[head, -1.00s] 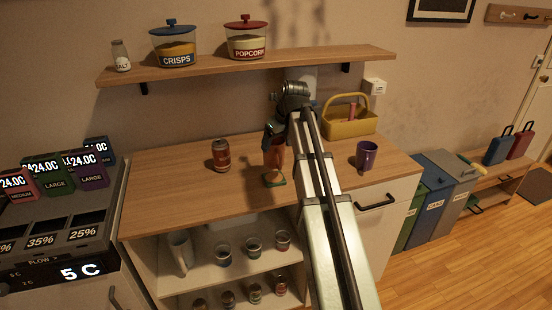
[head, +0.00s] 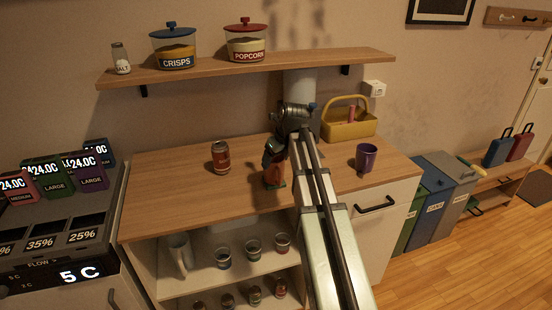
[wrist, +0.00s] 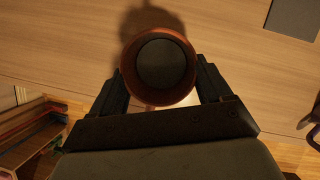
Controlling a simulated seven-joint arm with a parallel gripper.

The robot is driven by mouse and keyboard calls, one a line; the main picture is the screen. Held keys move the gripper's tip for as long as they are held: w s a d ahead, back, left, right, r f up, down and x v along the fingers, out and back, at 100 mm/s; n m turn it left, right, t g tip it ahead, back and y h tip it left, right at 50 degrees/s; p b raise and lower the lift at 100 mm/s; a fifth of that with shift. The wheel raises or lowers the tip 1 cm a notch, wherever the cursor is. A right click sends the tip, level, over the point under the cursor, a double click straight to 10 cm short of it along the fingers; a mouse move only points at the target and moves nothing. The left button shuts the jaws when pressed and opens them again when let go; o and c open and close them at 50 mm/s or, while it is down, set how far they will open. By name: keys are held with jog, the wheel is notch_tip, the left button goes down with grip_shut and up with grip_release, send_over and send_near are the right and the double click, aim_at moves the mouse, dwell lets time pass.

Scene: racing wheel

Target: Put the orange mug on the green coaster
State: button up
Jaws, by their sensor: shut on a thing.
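The orange mug (head: 271,174) is upright between the fingers of my gripper (head: 274,156), over the front part of the wooden counter. In the wrist view, I look down into the open mug (wrist: 130,72), with a finger of my gripper (wrist: 160,72) on each side. The gripper is shut on it. A small edge of the green coaster (head: 281,185) shows at the mug's base in the head view. The mug hides most of the coaster. I cannot tell whether the mug touches it.
A red can (head: 221,158) stands left of the mug on the counter (head: 165,190). A purple mug (head: 366,158) stands to the right, and a yellow basket (head: 350,129) behind it. A shelf (head: 270,61) with jars hangs above. The counter's front edge is close.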

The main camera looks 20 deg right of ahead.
jog(key=o, duration=1.8)
jog(key=v, duration=1.2)
jog(key=shift+r, duration=0.15)
